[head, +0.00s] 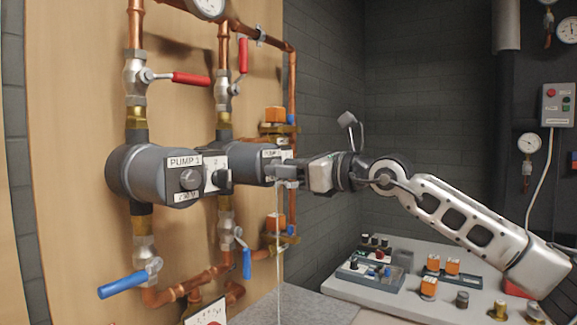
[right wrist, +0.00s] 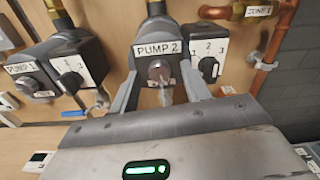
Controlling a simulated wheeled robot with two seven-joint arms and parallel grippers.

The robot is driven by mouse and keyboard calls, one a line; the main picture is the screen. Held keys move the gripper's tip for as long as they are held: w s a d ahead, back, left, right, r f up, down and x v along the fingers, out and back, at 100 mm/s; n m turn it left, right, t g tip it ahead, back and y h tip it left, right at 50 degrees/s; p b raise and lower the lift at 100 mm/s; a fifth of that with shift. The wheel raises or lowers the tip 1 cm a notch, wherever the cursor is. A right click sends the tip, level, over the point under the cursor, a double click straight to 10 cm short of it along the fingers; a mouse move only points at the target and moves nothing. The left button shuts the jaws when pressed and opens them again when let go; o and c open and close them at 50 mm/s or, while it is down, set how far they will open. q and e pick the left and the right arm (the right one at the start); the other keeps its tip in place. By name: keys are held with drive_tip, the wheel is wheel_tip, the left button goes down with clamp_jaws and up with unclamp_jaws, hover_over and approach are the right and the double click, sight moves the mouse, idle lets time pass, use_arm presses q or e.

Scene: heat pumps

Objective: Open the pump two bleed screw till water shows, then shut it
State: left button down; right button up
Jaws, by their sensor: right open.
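Pump two (head: 248,163) is a grey round pump on the wooden panel, partly hidden by my right gripper in the head view. A thin pale stream (head: 279,250), looking like water, runs down below the gripper. My left gripper is out of view.
Red (head: 191,78) and blue (head: 123,285) valve levers stick out from the copper pipes. A bench (head: 400,285) with small parts lies at lower right.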

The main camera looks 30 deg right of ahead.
drive_tip(key=c, duration=1)
drive_tip(key=shift+m, duration=0.3)
use_arm(q)
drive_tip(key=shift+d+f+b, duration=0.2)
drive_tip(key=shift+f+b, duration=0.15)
drive_tip(key=shift+b, duration=0.7)
use_arm(e)
drive_tip(key=shift+m, duration=10.4)
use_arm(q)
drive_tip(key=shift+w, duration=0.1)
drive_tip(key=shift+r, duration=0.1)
use_arm(e)
drive_tip(key=o, duration=1)
